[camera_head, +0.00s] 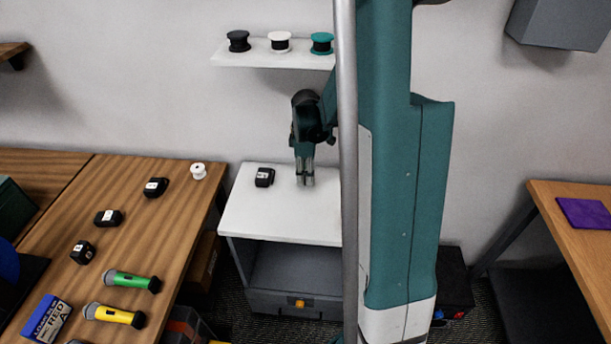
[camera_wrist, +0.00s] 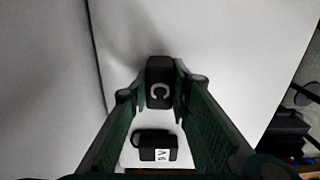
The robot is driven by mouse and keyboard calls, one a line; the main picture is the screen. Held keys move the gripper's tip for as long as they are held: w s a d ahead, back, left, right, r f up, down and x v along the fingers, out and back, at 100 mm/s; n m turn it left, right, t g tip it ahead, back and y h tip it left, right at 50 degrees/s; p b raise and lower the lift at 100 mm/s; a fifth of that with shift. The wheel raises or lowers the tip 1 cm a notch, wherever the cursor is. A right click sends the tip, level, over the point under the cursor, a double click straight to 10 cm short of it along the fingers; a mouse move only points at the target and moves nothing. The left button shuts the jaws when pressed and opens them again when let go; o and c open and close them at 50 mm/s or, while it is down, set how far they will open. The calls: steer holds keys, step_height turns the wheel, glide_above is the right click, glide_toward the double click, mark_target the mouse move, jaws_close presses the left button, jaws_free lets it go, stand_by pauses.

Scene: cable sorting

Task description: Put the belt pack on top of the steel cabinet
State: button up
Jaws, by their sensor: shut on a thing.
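The steel cabinet (camera_head: 280,215) has a white top and a grey open front, and stands between the wooden table and my arm. My gripper (camera_head: 305,180) points down at its top. In the wrist view my gripper (camera_wrist: 160,95) is shut on a black belt pack (camera_wrist: 159,72) marked with a light C, between the fingertips. I cannot tell whether this pack touches the top. Another black pack (camera_head: 264,177) with a white label lies on the top, left of my gripper; it also shows in the wrist view (camera_wrist: 150,147).
The wooden table (camera_head: 173,220) on the left holds several black packs, a white spool (camera_head: 198,171), a green microphone (camera_head: 132,281) and a yellow one (camera_head: 113,315). A wall shelf (camera_head: 270,58) with three spools hangs above the cabinet. The cabinet top's front is clear.

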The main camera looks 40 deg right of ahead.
steer(key=shift+f, duration=0.3)
steer(key=o, duration=0.9)
steer(key=shift+o, duration=0.2)
steer(key=shift+r, duration=0.15)
steer(key=shift+r+p, duration=0.5)
steer(key=shift+r, duration=1.5)
